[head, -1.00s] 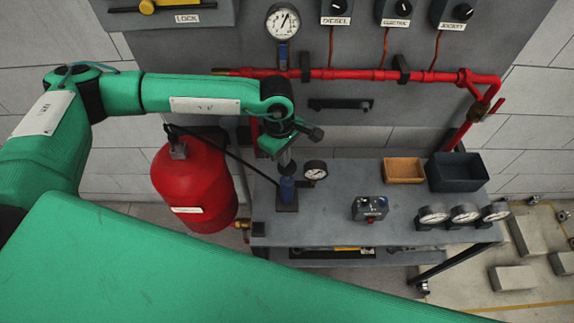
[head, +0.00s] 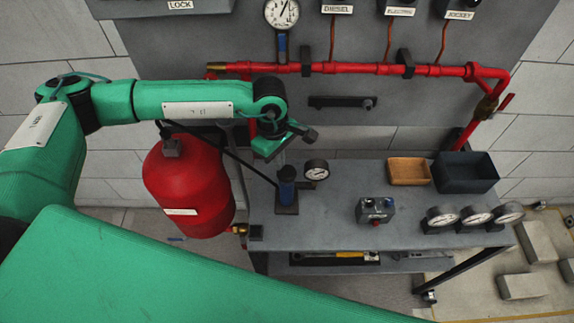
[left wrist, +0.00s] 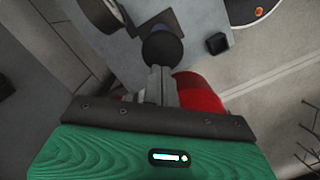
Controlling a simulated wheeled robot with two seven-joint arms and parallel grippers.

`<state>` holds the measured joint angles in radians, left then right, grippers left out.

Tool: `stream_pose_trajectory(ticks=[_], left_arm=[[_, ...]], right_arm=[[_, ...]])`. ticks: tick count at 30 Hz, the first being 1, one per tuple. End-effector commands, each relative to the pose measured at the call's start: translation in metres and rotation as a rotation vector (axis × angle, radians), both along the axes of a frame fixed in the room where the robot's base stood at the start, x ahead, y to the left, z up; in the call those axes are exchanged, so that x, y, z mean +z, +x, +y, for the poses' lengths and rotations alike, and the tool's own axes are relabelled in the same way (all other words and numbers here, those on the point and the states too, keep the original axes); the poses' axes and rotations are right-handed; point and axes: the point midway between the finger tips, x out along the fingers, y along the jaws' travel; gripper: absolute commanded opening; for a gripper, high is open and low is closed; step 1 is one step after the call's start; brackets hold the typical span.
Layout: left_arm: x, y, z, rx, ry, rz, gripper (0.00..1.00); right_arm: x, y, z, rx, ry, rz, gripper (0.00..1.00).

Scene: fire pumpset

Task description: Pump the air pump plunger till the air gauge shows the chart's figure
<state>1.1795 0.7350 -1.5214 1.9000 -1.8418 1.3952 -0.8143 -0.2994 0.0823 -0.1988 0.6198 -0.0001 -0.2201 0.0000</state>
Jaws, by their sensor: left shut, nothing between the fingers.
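The air pump (head: 287,188) is a small upright blue cylinder on a dark base plate at the bench's left end. A small white-faced gauge (head: 316,170) stands just right of it. My left gripper (head: 283,158) is right above the pump, pointing down, shut and empty. In the left wrist view its closed grey fingers (left wrist: 161,84) end at a dark round knob (left wrist: 163,47), seemingly the plunger's top; I cannot tell whether they touch. The plunger rod is mostly hidden. The gauge's reading is too small to read. No chart is recognisable. My right gripper is out of view.
A red tank (head: 188,190) stands left of the bench (head: 335,225). A red pipe (head: 350,69) runs along the panel behind.

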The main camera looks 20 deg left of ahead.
Motion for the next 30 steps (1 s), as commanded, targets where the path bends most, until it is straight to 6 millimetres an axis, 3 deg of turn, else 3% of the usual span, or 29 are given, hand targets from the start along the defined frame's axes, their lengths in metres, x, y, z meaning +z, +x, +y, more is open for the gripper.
stream_pose_trajectory(ticks=[3,12,16,30], left_arm=[[0.001,0.005,0.013,0.004,0.001,0.001,0.0],[0.005,0.006,0.012,0.001,0.0,0.0,0.0],[0.015,0.007,0.013,0.001,-0.001,-0.002,0.0],[0.112,0.011,0.023,0.0,-0.001,-0.002,0.0]], right_arm=[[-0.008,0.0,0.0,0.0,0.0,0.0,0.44],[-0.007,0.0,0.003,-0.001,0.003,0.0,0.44],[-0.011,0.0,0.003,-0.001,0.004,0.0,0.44],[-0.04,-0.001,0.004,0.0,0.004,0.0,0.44]])
